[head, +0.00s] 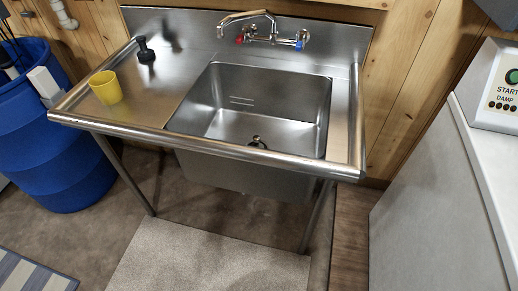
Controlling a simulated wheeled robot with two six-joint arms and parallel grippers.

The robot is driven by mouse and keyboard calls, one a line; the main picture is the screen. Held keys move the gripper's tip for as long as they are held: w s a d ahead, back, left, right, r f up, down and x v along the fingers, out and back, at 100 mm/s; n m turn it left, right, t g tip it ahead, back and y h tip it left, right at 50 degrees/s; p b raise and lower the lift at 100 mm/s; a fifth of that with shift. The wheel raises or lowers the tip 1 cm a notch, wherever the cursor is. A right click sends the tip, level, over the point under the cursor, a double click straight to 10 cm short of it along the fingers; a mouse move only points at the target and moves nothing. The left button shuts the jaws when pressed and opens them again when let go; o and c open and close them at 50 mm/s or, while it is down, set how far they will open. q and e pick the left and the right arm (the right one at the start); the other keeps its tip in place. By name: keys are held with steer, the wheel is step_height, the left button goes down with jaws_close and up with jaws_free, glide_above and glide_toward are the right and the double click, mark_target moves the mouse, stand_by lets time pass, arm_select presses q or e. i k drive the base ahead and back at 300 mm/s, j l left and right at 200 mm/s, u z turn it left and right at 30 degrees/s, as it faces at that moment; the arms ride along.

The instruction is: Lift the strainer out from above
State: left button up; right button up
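The strainer (257,142) looks like a small dark and metallic piece at the bottom of the sink basin, near its front wall. The front rim of the steel sink (215,149) partly hides it, so its full shape is hard to tell. The basin looks otherwise empty. Neither of my grippers shows in the head view, and nothing is touching the strainer.
A yellow cup (106,88) and a black stopper-like object (145,49) stand on the left drainboard. A faucet (262,28) with red and blue handles is at the back. A blue barrel (50,130) stands left; a grey-white counter (455,200) stands right.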

mark_target(256, 138)
steer(key=j+z, duration=0.45)
steer(key=j, duration=0.55)
steer(key=i+j, duration=0.15)
steer(key=j, duration=0.15)
steer(key=i+j, duration=0.15)
steer(key=j, duration=0.15)
steer(key=i+j, duration=0.15)
steer(key=j, duration=0.15)
steer(key=j+z, duration=0.1)
steer(key=z, duration=0.3)
steer(key=i+j+z, duration=0.1)
steer(key=z, duration=0.35)
steer(key=j+z, duration=0.2)
steer(key=z, duration=0.2)
